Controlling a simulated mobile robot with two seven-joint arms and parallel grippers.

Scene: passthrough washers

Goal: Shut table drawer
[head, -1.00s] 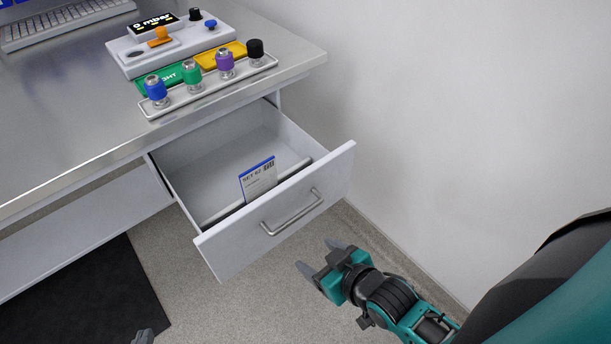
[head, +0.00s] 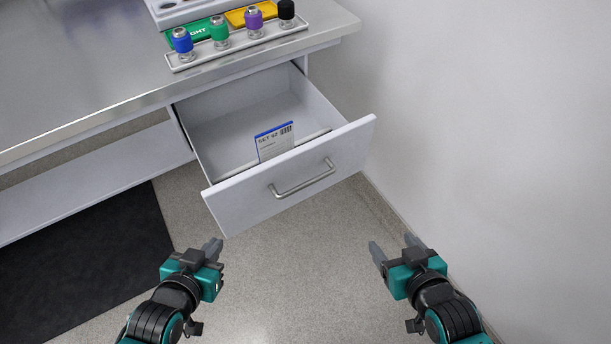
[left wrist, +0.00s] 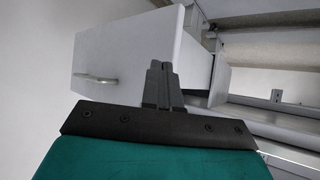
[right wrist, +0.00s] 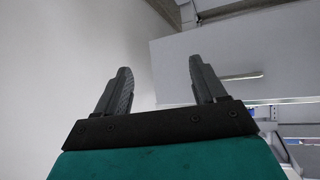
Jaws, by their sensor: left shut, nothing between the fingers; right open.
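The table drawer (head: 290,174) is pulled well out from under the metal-topped table (head: 90,85). Its front has a bar handle (head: 304,180). A white card with a blue top edge (head: 274,141) stands inside the drawer. My left gripper (head: 213,250) is shut and empty, below and left of the drawer front. The left wrist view shows the drawer front (left wrist: 120,60) and handle ahead of its fingers (left wrist: 162,68). My right gripper (head: 394,247) is open and empty, below and right of the drawer front. In the right wrist view the drawer front (right wrist: 215,60) lies beyond its right finger.
A tray (head: 235,47) with several coloured-cap containers stands on the table above the drawer. Green (head: 200,31) and yellow (head: 240,16) pads lie behind it. A white wall (head: 480,110) bounds the right side. The floor in front of the drawer is clear; a dark mat (head: 80,265) lies left.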

